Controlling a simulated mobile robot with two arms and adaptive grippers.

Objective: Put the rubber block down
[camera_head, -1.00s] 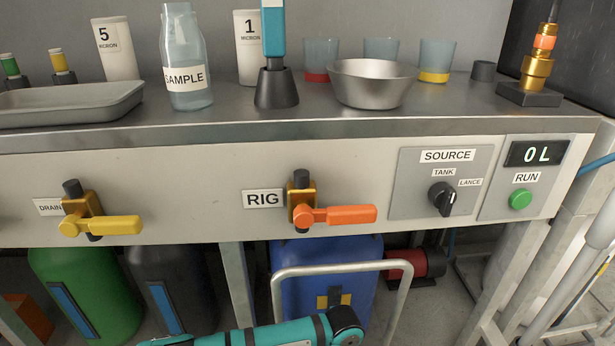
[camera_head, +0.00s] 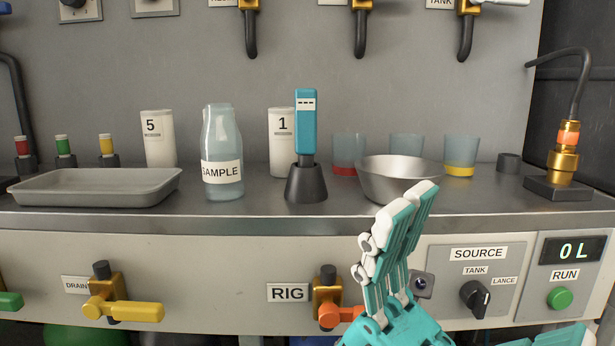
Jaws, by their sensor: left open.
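My left gripper (camera_head: 412,203) is open, with its teal and white fingers pointing up in front of the bench's front edge. The fingers overlap the right front of the steel bowl (camera_head: 378,184) in the picture. I see nothing held between them. A small dark cylinder (camera_head: 508,162) stands at the back right of the bench top; I cannot tell if it is the rubber block. No other thing is clearly a rubber block.
On the bench stand a grey tray (camera_head: 95,188), a sample bottle (camera_head: 222,160), a teal meter (camera_head: 306,125) in a black holder (camera_head: 306,184), cups and a brass fitting (camera_head: 564,160). The orange RIG valve handle (camera_head: 336,315) is partly hidden. Bare bench top shows right of the bowl.

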